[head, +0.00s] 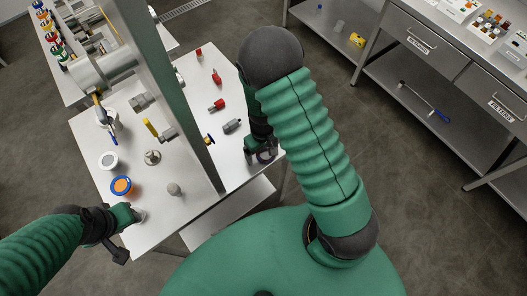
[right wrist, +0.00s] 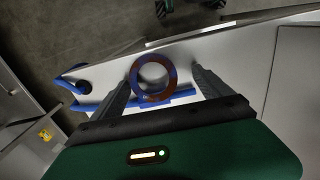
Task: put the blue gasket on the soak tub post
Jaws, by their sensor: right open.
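My right gripper (head: 262,155) is low at the right edge of the white table, partly hidden behind its own arm. In the right wrist view its two fingers (right wrist: 160,83) are apart. A ring with blue and reddish-brown parts (right wrist: 136,82), which looks like the blue gasket, shows between them; I cannot tell whether either finger touches it. A tub with a blue rim and orange inside (head: 122,187) stands on the left part of the table; I cannot make out a post there. My left gripper (head: 136,214) is at the table's near left edge, its fingers unclear.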

